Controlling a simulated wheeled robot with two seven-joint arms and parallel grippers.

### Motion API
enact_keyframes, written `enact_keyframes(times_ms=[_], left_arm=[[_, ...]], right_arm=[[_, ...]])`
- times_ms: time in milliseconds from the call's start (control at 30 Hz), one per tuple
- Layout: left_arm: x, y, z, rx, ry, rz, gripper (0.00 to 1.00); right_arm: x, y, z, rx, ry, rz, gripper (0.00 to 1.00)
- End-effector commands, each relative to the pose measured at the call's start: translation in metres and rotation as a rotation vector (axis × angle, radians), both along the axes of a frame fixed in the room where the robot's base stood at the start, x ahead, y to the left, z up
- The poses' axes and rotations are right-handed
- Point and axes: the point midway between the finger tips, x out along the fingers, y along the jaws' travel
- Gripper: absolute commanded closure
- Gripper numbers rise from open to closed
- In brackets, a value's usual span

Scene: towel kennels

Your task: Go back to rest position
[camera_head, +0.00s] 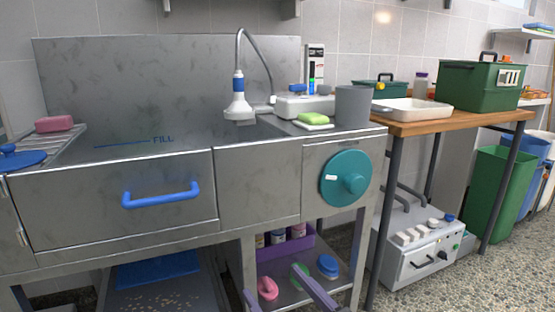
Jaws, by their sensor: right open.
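My right gripper (272,284) shows at the bottom edge of the head view, in front of the lower shelf of the steel wash unit. Its two purple-grey fingers are spread apart with nothing held between them. The rest of the right arm is out of the frame. My left gripper is not in view.
The steel unit (120,205) has a blue handle (160,194) and a teal round knob (346,178). Its lower shelf holds a pink item (267,288), a blue item (328,265) and a purple caddy (286,245). A wooden table (440,122) stands right, above a white machine (420,248).

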Motion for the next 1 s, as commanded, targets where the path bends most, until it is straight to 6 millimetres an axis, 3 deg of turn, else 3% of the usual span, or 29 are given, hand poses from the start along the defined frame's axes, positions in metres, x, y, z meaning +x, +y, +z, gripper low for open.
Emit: enact_keyframes(times_ms=[33, 100, 200, 467, 500, 533, 1000], left_arm=[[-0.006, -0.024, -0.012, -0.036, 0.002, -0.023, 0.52], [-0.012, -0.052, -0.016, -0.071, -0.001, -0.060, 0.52], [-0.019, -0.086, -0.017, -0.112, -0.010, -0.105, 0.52], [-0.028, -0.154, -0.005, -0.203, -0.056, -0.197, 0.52], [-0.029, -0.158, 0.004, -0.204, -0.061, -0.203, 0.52], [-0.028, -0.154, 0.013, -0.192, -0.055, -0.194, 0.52], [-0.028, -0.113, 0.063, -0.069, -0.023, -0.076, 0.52]], right_arm=[[-0.019, -0.014, -0.040, 0.015, 0.118, -0.015, 0.31], [-0.044, -0.029, -0.077, 0.027, 0.259, -0.026, 0.31], [-0.081, -0.044, -0.117, 0.036, 0.428, -0.031, 0.31], [-0.177, -0.070, -0.183, 0.037, 0.767, -0.011, 0.31], [-0.184, -0.072, -0.179, 0.036, 0.795, -0.012, 0.31], [-0.180, -0.073, -0.167, 0.032, 0.788, -0.022, 0.31], [-0.178, -0.112, -0.117, -0.040, 0.807, -0.180, 0.31]])
